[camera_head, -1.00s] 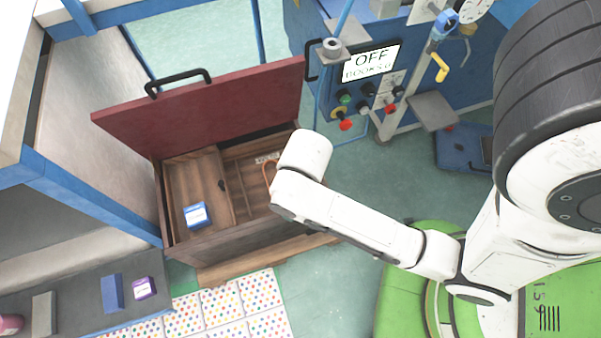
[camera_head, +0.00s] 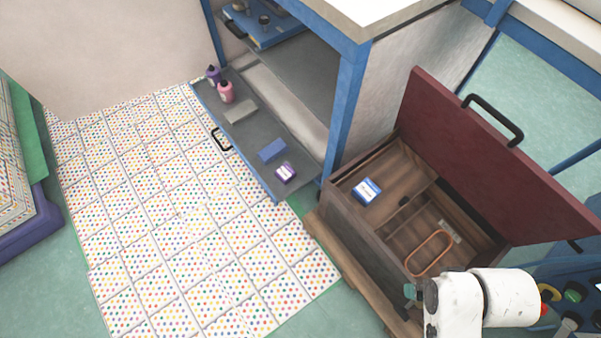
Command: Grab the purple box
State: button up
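The purple box (camera_head: 286,173) is small, with a white label. It sits on the near end of a grey pull-out shelf (camera_head: 225,122), beside a plain blue block (camera_head: 272,150). Part of my white arm shows at the lower right, over the corner of an open wooden chest. The gripper's fingers cannot be made out, so its opening is hidden. The arm's end is well to the right of the purple box and apart from it.
The open wooden chest (camera_head: 345,228) has a raised red lid (camera_head: 470,150) and holds a blue box (camera_head: 366,191). Pink (camera_head: 226,92) and purple bottles and a grey block (camera_head: 240,111) stand on the shelf. The dotted tile floor (camera_head: 190,230) left of the shelf is clear.

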aim_at(284, 174)
jog(key=i+j+z, duration=0.1)
jog(key=j, duration=0.3)
jog(key=i+j+z, duration=0.1)
jog(key=j, duration=0.3)
jog(key=i+j, duration=0.25)
jog(key=j, duration=0.15)
jog(key=i+j+z, duration=0.15)
jog(key=j, duration=0.25)
jog(key=i+j+z, duration=0.1)
jog(key=j, duration=0.35)
jog(key=i+j+z, duration=0.1)
jog(key=j, duration=0.3)
